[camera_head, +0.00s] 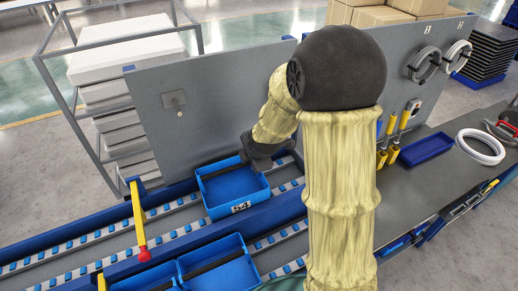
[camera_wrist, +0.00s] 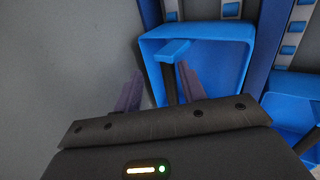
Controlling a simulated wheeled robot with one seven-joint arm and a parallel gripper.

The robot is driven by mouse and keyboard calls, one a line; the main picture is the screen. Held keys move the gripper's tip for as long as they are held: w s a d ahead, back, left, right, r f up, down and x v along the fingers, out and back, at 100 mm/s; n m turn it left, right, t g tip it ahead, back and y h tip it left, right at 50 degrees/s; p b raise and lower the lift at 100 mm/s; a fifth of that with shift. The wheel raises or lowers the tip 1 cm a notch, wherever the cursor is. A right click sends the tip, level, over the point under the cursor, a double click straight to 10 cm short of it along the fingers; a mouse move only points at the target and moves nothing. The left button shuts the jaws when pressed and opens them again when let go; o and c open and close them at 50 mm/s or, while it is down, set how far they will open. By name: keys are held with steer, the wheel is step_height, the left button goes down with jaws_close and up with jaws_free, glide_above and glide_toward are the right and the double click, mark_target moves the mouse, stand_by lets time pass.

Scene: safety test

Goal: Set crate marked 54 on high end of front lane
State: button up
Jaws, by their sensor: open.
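The blue crate marked 54 (camera_head: 232,187) sits on the back roller lane (camera_head: 178,220), beside the grey upright panel. Its label is on the wall facing the camera, and a dark bar spans its top. My gripper (camera_head: 258,162) is at the crate's far right edge, its fingers mostly hidden there. In the wrist view my gripper (camera_wrist: 160,74) is open, with a finger on each side of the dark bar. The crate (camera_wrist: 218,68) lies beyond the fingers; contact cannot be told. The front lane (camera_head: 283,236) runs nearer the camera, with bare rollers at its right.
Two blue crates (camera_head: 218,262) stand on the front lane at the bottom, left of the bare rollers. A yellow lever with a red end (camera_head: 138,220) crosses the back lane at left. The grey panel (camera_head: 215,85) rises close behind. Tools and a blue tray (camera_head: 426,149) lie right.

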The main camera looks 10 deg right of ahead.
steer(key=b+v, duration=0.1)
steer(key=v, duration=1.1)
steer(key=shift+r+b, duration=0.2)
steer(key=shift+b, duration=0.1)
steer(key=shift+s, duration=0.15)
steer(key=s+d+f+m+g, duration=0.1)
steer(key=s+f+m, duration=0.4)
steer(key=m, duration=0.5)
steer(key=s+d+f+m+g, duration=0.1)
steer(key=s+f+m+g, duration=0.2)
steer(key=m, duration=0.7)
steer(key=s+f, duration=0.2)
steer(key=s, duration=0.2)
steer(key=shift+m+h, duration=0.3)
steer(key=shift+d+f, duration=0.1)
steer(key=shift+d, duration=0.05)
steer(key=shift+s, duration=0.1)
steer(key=shift+c, duration=0.5)
stand_by(0.3)
